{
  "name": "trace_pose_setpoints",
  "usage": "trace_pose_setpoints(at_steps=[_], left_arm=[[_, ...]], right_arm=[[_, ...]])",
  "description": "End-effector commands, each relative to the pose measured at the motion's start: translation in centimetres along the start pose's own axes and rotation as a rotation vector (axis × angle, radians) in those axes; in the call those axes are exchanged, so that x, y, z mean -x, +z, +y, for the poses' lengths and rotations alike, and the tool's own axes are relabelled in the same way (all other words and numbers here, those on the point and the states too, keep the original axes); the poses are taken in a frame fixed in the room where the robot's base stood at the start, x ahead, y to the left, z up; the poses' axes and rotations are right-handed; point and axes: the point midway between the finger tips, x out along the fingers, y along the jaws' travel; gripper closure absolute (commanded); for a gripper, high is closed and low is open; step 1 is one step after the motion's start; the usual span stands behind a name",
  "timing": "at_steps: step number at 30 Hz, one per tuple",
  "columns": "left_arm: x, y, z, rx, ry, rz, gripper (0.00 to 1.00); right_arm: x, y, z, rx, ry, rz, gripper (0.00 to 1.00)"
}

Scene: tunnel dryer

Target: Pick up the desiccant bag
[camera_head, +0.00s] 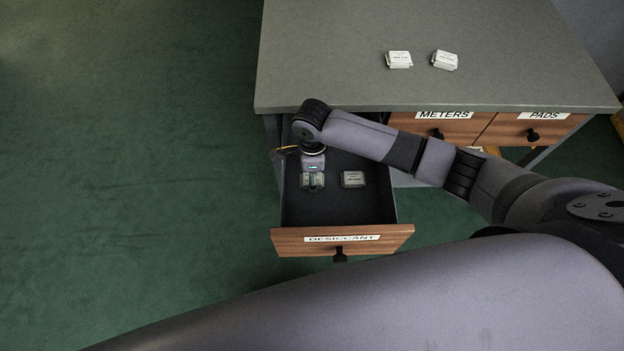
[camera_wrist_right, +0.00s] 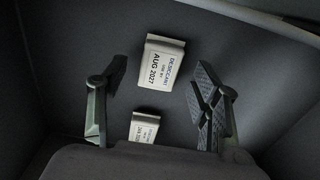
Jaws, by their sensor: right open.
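The open drawer labelled DESICCANT (camera_head: 380,237) holds two small pale bags. One bag (camera_head: 353,179) lies on the drawer floor, right of my right gripper (camera_head: 312,182). The other bag (camera_head: 307,181) is partly hidden under that gripper. In the right wrist view my right gripper (camera_wrist_right: 160,80) is open, its fingers apart. A bag reading DESICCANT, AUG 2027 (camera_wrist_right: 163,63) lies in line with the gap between the fingertips, not gripped. A second bag (camera_wrist_right: 143,128) is nearer the palm and partly cut off. My left gripper is out of view.
Two white packs (camera_head: 399,60) and (camera_head: 445,60) lie on the grey tabletop (camera_head: 330,60) above. Drawers labelled METERS (camera_head: 415,127) and PADS (camera_head: 510,130) are shut. Drawer walls stand close around the right gripper. Green floor is clear on the left.

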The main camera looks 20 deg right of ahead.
Motion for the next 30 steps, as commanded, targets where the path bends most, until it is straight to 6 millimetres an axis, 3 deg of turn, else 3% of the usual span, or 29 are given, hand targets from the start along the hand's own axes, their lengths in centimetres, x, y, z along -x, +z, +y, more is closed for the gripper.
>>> trace_pose_setpoints(at_steps=[3, 12, 30], left_arm=[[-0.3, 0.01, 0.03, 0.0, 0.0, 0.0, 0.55], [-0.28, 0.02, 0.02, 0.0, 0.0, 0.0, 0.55], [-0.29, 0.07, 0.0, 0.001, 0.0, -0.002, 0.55]], right_arm=[[-1.36, 0.03, 0.05, 0.001, 0.0, 0.0, 0.42], [-1.59, 0.07, 0.06, 0.001, -0.001, -0.002, 0.43], [-1.57, 0.07, 0.07, 0.001, -0.001, -0.001, 0.83]])
